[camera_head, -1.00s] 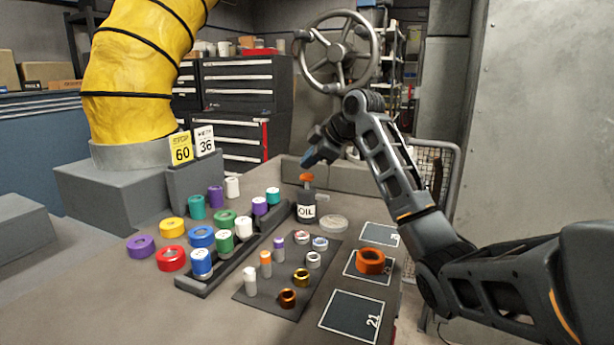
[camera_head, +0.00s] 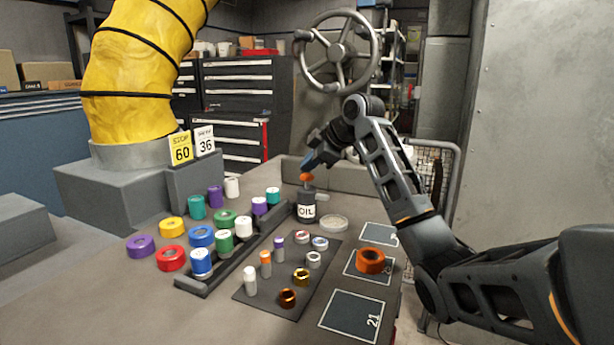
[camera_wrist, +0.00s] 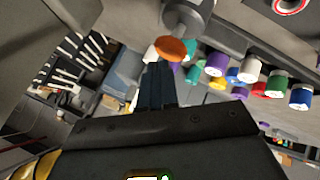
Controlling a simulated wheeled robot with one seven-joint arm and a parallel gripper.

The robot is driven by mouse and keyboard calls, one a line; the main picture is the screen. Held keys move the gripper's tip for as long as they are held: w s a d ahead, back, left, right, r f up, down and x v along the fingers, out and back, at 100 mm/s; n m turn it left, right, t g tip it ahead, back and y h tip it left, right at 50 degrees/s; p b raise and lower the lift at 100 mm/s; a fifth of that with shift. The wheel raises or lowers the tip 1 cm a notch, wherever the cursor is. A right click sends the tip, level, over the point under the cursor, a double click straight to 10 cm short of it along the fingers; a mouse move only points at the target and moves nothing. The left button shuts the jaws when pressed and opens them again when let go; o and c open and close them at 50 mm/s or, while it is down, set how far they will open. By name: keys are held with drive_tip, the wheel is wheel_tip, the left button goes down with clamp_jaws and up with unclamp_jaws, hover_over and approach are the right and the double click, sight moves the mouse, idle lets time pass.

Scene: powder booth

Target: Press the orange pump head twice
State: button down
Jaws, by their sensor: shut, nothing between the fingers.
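The orange pump head (camera_head: 306,177) sits on top of the dark oil bottle (camera_head: 306,207), which stands upright on the bench with a white label reading OIL. My gripper (camera_head: 308,166) is shut and empty, its blue-tipped fingers pointing down just above the pump head. In the wrist view the orange pump head (camera_wrist: 170,48) shows right at the tips of my shut fingers (camera_wrist: 158,68). I cannot tell whether the fingertips touch it. The bottle body (camera_wrist: 188,14) shows behind the head.
A round, shallow dish (camera_head: 334,222) stands right of the bottle. A dark rack (camera_head: 215,272) with coloured cylinders lies to the left, and a dark mat (camera_head: 262,300) with small parts lies in front. An orange ring (camera_head: 370,261) sits on a marked square. A handwheel (camera_head: 338,50) is behind.

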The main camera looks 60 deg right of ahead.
sight(310, 176)
drive_tip(key=shift+f+b, duration=0.45)
drive_tip(key=shift+f, duration=0.55)
idle(0.7)
drive_tip(key=shift+r, duration=0.2)
drive_tip(key=shift+r+p, duration=1.1)
drive_tip(key=shift+r, duration=0.2)
drive_tip(key=shift+r+p, duration=1.95)
drive_tip(key=shift+r, duration=0.6)
